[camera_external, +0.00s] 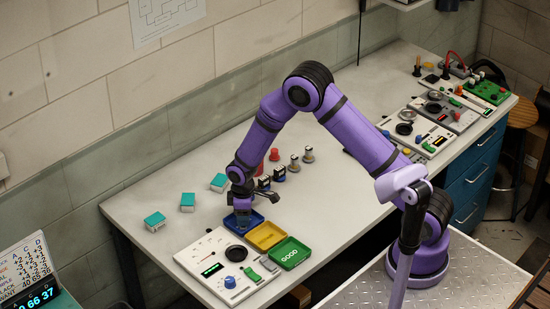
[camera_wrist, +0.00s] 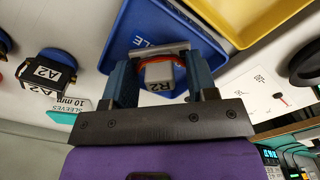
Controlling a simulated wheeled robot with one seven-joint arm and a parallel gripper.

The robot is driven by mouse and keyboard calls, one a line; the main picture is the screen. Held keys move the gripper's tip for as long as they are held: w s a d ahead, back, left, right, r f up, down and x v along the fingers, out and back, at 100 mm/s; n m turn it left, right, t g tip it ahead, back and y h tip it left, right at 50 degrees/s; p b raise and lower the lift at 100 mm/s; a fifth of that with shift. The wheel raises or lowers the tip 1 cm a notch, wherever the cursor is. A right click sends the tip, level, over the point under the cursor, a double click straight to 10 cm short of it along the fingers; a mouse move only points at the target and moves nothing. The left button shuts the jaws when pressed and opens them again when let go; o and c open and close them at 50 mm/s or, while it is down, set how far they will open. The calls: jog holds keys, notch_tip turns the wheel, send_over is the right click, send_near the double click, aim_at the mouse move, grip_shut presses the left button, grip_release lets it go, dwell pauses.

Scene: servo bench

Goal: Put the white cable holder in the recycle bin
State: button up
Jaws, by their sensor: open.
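A white block marked R2 (camera_wrist: 158,73), with an orange-red band on it, is seen in the wrist view between my two fingers; I take it to be the white cable holder. The blue bin (camera_wrist: 135,25), with the letters "CLE" showing, lies beneath it. In the external view the blue bin (camera_external: 256,217) is at the left end of a row of trays. My gripper (camera_external: 243,219) points down at this bin, and it also shows in the wrist view (camera_wrist: 160,68). Its jaws are open around the block. Whether the block touches the bin floor is hard to tell.
A yellow tray (camera_external: 266,236) and a green GOOD tray (camera_external: 290,253) adjoin the blue bin. A white panel (camera_external: 220,266) with a black dish stands in front. Teal boxes (camera_external: 187,202) and black-labelled holders (camera_external: 279,174) lie behind.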

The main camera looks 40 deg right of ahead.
jog(key=shift+r, duration=0.1)
jog(key=s+d+r+m+t, duration=0.1)
jog(key=s+d+r, duration=0.2)
jog(key=r, duration=1)
jog(key=s+d+r+m, duration=0.1)
jog(key=s+d+r, duration=0.1)
jog(key=r, duration=1)
jog(key=s+d+r+m+t, duration=0.15)
jog(key=s+d+r, duration=0.25)
jog(key=s+r, duration=0.45)
jog(key=s+d+r+m+t, duration=0.1)
jog(key=s+d+r+m, duration=0.2)
jog(key=s+d+r, duration=0.5)
jog(key=s+m+t, duration=0.1)
jog(key=s+m, duration=0.1)
jog(key=s, duration=1.2)
jog(key=shift+a+f+t, duration=0.3)
jog(key=shift+t, duration=0.05)
jog(key=shift+m, duration=0.25)
